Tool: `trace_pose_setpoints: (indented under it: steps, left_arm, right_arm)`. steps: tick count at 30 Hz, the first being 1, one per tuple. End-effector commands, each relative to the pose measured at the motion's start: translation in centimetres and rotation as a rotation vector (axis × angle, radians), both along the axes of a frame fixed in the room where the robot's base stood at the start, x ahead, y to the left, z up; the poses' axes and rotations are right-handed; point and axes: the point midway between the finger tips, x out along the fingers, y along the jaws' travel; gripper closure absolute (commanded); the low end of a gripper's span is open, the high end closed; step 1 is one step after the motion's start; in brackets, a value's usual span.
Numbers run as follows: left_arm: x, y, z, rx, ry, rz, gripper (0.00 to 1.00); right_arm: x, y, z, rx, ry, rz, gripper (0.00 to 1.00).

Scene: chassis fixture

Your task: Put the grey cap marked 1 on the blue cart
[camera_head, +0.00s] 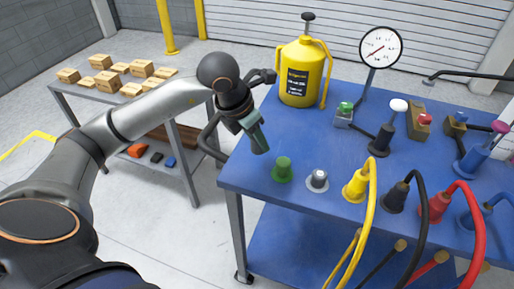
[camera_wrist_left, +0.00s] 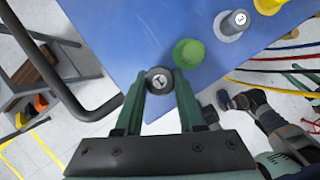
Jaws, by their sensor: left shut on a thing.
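The grey cap marked 1 (camera_wrist_left: 160,80) sits between the fingertips of my left gripper (camera_wrist_left: 159,86) in the left wrist view, its numbered top facing the camera. My left gripper (camera_head: 259,141) is shut on it, at the left edge of the blue cart (camera_head: 255,178) in the head view, where the fingers hide the cap. The cart's blue top also shows in the left wrist view (camera_wrist_left: 130,40). Whether the cap touches the cart cannot be told. My right gripper is not in the head view; dark arm parts at the lower right of the wrist view are unclear.
A green capped piece (camera_head: 283,170) and another grey-topped one (camera_head: 318,180) stand close right of my left gripper. Yellow (camera_head: 356,186), black and red plugs with cables line the front edge. A yellow canister (camera_head: 302,75) and a gauge (camera_head: 380,47) stand behind. The middle has some clear room.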

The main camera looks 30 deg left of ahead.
Motion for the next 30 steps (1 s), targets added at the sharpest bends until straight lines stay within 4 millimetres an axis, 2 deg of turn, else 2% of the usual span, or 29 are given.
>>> trace_pose_setpoints:
  steps: [3,6,10,17,29,30]
  left_arm:
    - [1.1,0.9,-1.8,-0.001,0.002,0.003,1.00]
    - [1.7,1.3,-2.5,-0.001,-0.001,0.002,1.00]
    - [2.2,1.7,-3.3,-0.002,0.000,0.001,1.00]
    - [2.4,1.9,-6.4,-0.001,0.002,0.001,1.00]
    - [2.4,1.9,-7.1,-0.001,-0.002,0.000,1.00]
    - [2.4,1.9,-7.0,-0.001,-0.002,0.000,0.60]
  right_arm:
    - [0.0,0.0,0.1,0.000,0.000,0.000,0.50]
    - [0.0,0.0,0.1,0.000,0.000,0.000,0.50]
    - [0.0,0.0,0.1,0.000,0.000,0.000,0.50]
    - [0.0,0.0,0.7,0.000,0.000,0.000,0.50]
    - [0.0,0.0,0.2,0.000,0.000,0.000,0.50]
    - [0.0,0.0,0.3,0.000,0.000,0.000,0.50]
